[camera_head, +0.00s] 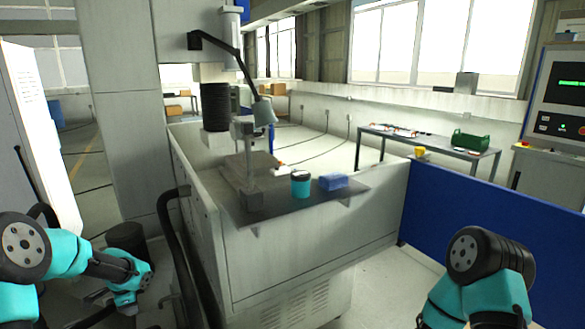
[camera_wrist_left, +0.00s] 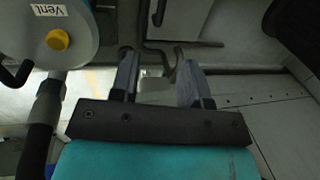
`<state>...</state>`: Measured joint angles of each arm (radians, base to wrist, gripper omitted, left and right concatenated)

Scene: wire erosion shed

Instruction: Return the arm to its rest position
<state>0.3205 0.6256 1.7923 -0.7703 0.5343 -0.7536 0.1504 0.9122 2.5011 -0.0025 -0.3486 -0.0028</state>
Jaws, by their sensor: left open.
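My left arm comes in from the left in the head view and is folded low beside the machine. Its gripper is small and dark at the bottom left there, and partly hidden. In the left wrist view my left gripper (camera_wrist_left: 160,68) has its two grey fingers spread apart with nothing between them. My right arm shows at the bottom right of the head view, but its gripper is out of the picture.
The grey machine tank (camera_head: 290,265) stands in front, with a teal jar (camera_head: 301,188) and a blue box (camera_head: 333,181) on its ledge. A black hose (camera_head: 173,245) runs beside my left arm. A blue panel (camera_head: 480,205) stands right. A "Vent" container (camera_wrist_left: 57,40) is near the left gripper.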

